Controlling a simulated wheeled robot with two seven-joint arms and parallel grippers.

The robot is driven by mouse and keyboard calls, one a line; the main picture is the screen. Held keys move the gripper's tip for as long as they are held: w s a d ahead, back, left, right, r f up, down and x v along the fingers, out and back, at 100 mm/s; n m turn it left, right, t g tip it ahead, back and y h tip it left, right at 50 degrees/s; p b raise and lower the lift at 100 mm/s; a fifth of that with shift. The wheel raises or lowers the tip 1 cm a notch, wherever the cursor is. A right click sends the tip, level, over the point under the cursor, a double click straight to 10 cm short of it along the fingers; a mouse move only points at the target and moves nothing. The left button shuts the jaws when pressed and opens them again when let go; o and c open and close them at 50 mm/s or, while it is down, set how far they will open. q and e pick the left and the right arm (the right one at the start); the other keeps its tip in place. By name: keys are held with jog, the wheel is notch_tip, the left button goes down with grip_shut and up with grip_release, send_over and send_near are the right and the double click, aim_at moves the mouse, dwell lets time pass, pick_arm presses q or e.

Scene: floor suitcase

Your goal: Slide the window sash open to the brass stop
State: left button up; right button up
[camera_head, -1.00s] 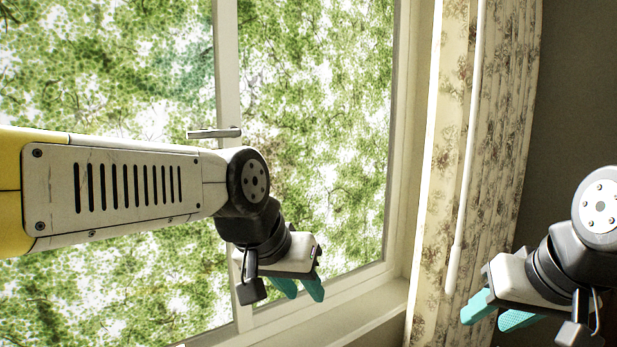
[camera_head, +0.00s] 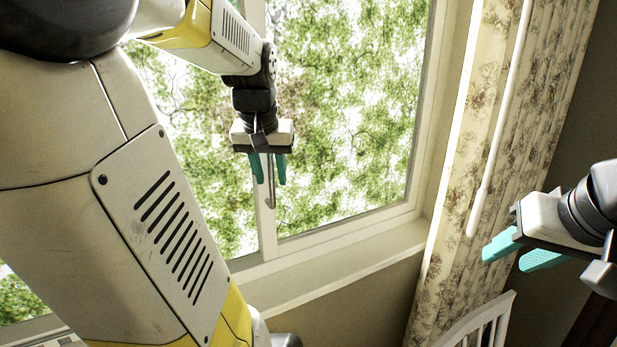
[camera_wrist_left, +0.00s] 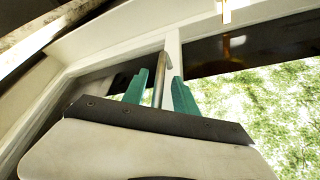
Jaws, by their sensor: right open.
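The window sash (camera_head: 262,215) is a pale frame with glass, trees showing behind it. A slim metal bar handle (camera_head: 271,190) stands upright on its vertical stile. My left gripper (camera_head: 269,178) points down at this handle, its two teal fingers apart on either side of it. In the left wrist view the handle (camera_wrist_left: 160,80) lies between the fingers, with narrow gaps. A small gold-coloured piece (camera_wrist_left: 226,10) shows at the top of that view; I cannot tell whether it is the brass stop. My right gripper (camera_head: 513,255) is open and empty near the curtain.
A sill (camera_head: 335,262) runs under the window. A flowered curtain (camera_head: 485,130) hangs at the right, with a white rod (camera_head: 500,120) before it. A white slatted chair back (camera_head: 485,325) stands at the lower right. My left arm covers much of the left side.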

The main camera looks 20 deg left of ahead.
pick_arm(q)
jog(key=shift+w+a+f, duration=0.1)
jog(key=shift+w+f, duration=0.15)
jog(key=shift+f, duration=0.4)
grip_shut()
dwell(1.0)
